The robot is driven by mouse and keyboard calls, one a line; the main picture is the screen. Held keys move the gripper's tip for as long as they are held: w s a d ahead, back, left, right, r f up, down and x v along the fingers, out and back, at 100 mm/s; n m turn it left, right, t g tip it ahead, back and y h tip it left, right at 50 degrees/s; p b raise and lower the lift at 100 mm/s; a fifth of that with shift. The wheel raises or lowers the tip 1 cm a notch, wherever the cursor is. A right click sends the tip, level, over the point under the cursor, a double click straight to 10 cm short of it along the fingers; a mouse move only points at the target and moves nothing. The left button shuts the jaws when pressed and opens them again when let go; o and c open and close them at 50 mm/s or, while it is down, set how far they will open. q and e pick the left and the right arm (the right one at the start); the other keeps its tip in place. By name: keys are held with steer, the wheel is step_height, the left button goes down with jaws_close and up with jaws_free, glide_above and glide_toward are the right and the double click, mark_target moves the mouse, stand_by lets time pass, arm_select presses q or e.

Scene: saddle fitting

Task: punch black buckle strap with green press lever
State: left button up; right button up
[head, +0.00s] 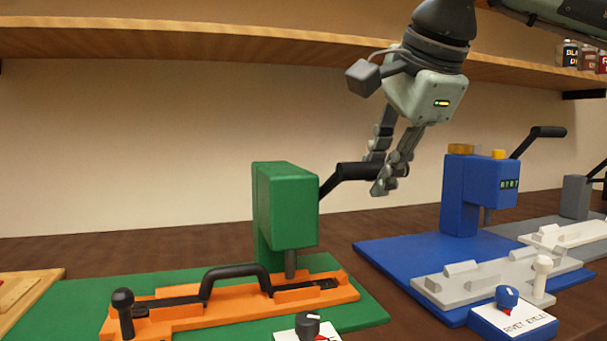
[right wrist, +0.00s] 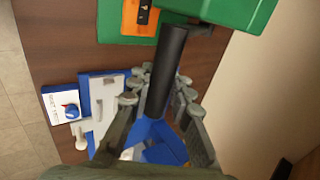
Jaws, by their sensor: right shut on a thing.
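The green press (head: 286,207) stands on a green base, and its black lever (head: 350,174) sticks out to the right. My right gripper (head: 384,178) is shut on the lever's grip, coming from above. In the right wrist view the black lever grip (right wrist: 167,70) lies between the fingers of my gripper (right wrist: 158,95). An orange fixture (head: 183,318) sits under the press, and the black strap (head: 180,301) lies along it beneath a black arched handle (head: 235,271). The strap's right part runs by the press's punch rod (head: 290,264). My left gripper is not in view.
A blue press (head: 466,196) with its own black lever stands to the right, with a grey fixture (head: 497,280). A knob box (head: 307,328) is at the front of the green base. A shelf (head: 200,41) runs above.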

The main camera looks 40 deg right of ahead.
step_height(320, 180, down, 7)
steer(key=s+b, duration=0.2)
steer(key=b, duration=0.3)
steer(key=shift+s+a+r, duration=0.2)
steer(key=shift+a, duration=0.2)
steer(key=shift+o, duration=0.2)
steer(key=shift+s+f+b, duration=0.2)
steer(key=shift+f+b, duration=1.7)
steer(key=shift+f, duration=0.1)
steer(key=shift+o, duration=0.5)
steer(key=shift+f, duration=0.2)
steer(key=shift+w+r+p, duration=0.2)
steer(key=shift+r+p, duration=0.8)
steer(key=shift+r, duration=0.1)
steer(key=shift+c, duration=0.7)
steer(key=shift+r+p, duration=0.5)
steer(key=shift+r, duration=0.15)
